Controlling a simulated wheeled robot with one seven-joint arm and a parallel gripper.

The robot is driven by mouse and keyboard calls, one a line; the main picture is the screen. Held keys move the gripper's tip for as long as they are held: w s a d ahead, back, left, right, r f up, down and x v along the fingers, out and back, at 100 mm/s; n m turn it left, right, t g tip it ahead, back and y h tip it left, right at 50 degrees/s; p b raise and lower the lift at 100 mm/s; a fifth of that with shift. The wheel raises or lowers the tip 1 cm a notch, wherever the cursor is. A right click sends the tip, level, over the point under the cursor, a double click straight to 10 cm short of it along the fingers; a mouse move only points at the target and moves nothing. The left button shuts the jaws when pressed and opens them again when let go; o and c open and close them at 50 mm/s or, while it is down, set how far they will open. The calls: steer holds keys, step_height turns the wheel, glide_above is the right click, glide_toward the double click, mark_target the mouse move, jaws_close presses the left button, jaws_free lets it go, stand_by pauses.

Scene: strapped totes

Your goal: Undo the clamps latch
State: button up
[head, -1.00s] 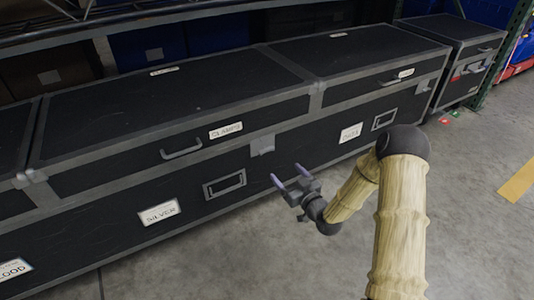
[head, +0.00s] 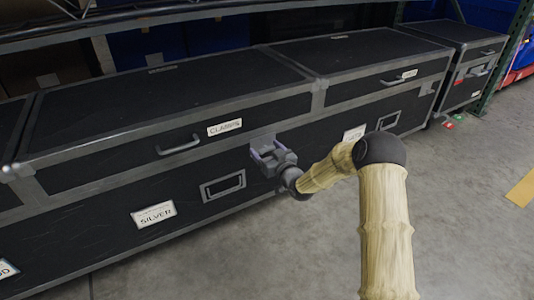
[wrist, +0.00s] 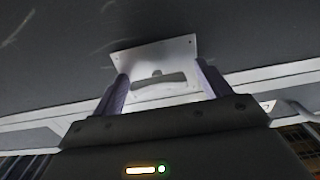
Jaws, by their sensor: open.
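The black case lid with the CLAMPS label (head: 225,127) is closed, edged in grey metal. Its latch, a pale metal plate, shows in the wrist view (wrist: 150,53) with a curved piece and a dark slot between my fingers. In the head view, the latch (head: 262,139) is mostly hidden behind my gripper (head: 266,151). My gripper is open, its two purple fingers at either side of the latch's lower part in the wrist view (wrist: 162,80). I cannot tell whether the fingers touch the latch.
A lid handle (head: 178,145) sits left of the latch, and a recessed handle (head: 223,185) is below on the case front, beside the SILVER label (head: 154,214). Another case (head: 470,65) stands at the right by a green rack post. The concrete floor (head: 270,255) in front is clear.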

steer(key=shift+d, duration=0.15)
steer(key=shift+d, duration=0.1)
steer(key=c, duration=1)
steer(key=shift+n, duration=0.3)
steer(key=n+p, duration=0.1)
steer(key=n, duration=0.7)
steer(key=shift+n, duration=0.4)
steer(key=n, duration=0.4)
steer(key=shift+a, duration=0.2)
steer(key=n, duration=0.4)
steer(key=shift+f+n, duration=0.1)
steer(key=shift+n, duration=0.2)
